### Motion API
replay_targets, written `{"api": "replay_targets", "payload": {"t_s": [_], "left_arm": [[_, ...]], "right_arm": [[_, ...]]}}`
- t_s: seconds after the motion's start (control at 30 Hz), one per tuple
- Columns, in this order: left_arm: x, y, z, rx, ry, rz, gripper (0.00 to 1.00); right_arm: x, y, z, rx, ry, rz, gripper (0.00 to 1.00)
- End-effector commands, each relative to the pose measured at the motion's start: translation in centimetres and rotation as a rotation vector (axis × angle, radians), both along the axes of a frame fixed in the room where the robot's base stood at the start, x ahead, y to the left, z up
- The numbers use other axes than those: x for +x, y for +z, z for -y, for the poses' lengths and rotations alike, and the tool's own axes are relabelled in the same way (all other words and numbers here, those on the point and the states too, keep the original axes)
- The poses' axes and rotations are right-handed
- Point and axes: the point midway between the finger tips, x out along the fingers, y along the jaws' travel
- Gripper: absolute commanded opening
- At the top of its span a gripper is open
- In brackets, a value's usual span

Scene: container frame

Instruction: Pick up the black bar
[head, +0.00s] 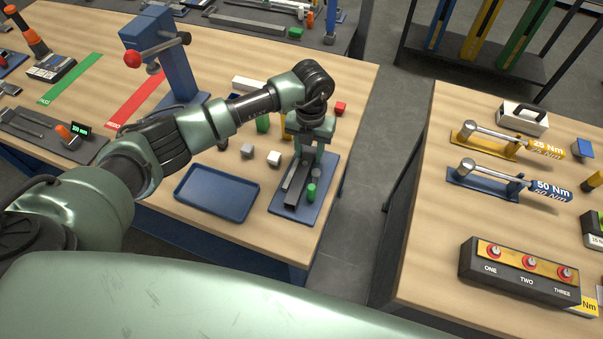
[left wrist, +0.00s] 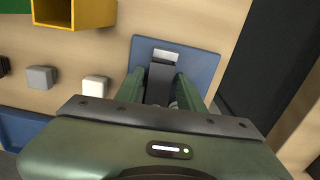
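The black bar (head: 297,187) lies lengthwise on a small blue plate (head: 279,207) near the table's front right corner. My left gripper (head: 308,158) is over the far part of the bar, pointing down. In the left wrist view the gripper (left wrist: 160,82) is open, with one finger on each side of the dark bar (left wrist: 161,72). Narrow gaps show between the bar and the fingers; the lower part of the bar is hidden by the gripper body. My right gripper is not in view.
An empty blue tray (head: 217,214) lies to the left. White and grey cubes (head: 273,158) and a red cube (head: 340,108) are nearby. A floor gap separates the second table (head: 440,190).

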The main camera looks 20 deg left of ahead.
Motion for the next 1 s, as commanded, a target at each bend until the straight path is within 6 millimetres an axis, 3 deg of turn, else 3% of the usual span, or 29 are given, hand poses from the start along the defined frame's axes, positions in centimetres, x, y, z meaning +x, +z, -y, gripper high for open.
{"api": "replay_targets", "payload": {"t_s": [0.03, 0.13, 0.17, 0.47, 0.67, 0.87, 1.0], "left_arm": [[0.0, 0.0, 0.0, 0.000, 0.000, 0.000, 0.30], [0.0, 0.0, 0.0, 0.000, 0.000, 0.000, 0.02], [0.0, 0.0, 0.0, 0.000, 0.000, 0.000, 0.00], [0.0, 0.2, 0.0, -0.001, 0.001, 0.001, 0.00], [0.1, 1.4, 0.0, -0.001, 0.002, 0.003, 0.00], [0.2, 5.0, 0.0, -0.002, 0.000, 0.008, 0.00], [0.2, 8.8, 0.0, -0.001, -0.001, 0.010, 0.00]], "right_arm": [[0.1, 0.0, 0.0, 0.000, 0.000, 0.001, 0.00], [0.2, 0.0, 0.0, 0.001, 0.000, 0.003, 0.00], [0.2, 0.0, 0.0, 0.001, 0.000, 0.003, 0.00], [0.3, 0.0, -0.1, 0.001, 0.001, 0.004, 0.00], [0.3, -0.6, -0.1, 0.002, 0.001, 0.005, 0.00], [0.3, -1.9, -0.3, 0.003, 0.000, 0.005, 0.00], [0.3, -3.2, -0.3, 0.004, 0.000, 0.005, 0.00]]}}
